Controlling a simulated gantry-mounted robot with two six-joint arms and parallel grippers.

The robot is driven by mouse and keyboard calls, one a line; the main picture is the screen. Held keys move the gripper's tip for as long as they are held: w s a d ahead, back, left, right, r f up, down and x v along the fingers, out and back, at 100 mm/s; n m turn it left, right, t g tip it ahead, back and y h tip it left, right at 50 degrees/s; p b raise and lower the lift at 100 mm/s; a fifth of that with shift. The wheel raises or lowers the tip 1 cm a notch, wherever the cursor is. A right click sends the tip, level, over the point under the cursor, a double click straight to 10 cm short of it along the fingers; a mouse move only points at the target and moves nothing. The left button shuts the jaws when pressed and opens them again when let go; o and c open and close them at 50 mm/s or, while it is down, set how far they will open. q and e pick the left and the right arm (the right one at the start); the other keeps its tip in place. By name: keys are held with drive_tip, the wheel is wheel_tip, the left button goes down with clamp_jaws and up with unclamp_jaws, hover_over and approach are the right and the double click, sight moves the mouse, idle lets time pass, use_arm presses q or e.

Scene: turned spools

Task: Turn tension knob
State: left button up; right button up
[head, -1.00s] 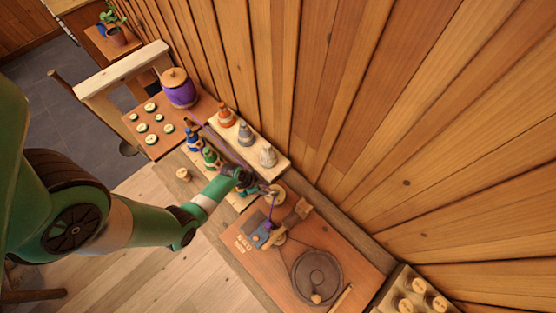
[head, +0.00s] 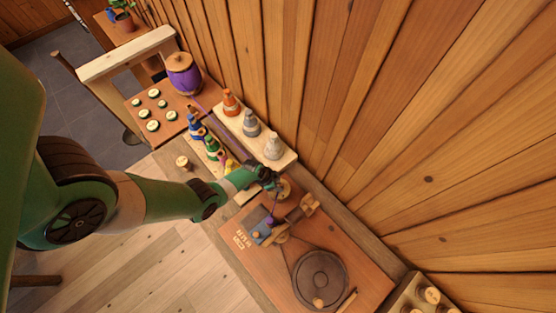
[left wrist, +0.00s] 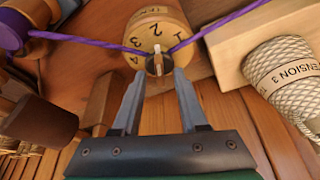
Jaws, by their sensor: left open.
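The tension knob is a round wooden dial (left wrist: 158,32) with dark numbers and a small dark centre grip (left wrist: 159,64) with a pale bar. Purple thread runs to both sides of it. In the left wrist view, my left gripper (left wrist: 158,78) is open, its two grey fingertips either side of the centre grip's near edge; contact cannot be told. In the head view, my left gripper (head: 272,184) is at the dial (head: 285,189), partly covering it. My right gripper is not in view.
A winder with a dark round wheel (head: 320,279) stands on a reddish board. Cone spools, including a white one (head: 274,146), stand behind my gripper. A white cone marked TENSION 3 (left wrist: 285,77) is close by at right. The plank wall rises behind.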

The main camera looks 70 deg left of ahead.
use_arm(q)
clamp_jaws()
drive_tip(key=shift+n, duration=0.4)
drive_tip(key=n+y, duration=0.1)
drive_tip(key=n, duration=0.2)
drive_tip(key=shift+d+n+y, duration=0.2)
drive_tip(key=shift+n+y, duration=0.1)
drive_tip(key=shift+y, duration=0.1)
drive_tip(key=shift+w+n+g+y, duration=0.1)
drive_tip(key=shift+n+g+y, duration=0.25)
drive_tip(key=shift+n, duration=0.85)
drive_tip(key=shift+n+g+y+b, duration=0.45)
drive_tip(key=shift+n+b, duration=0.05)
drive_tip(key=shift+n, duration=1)
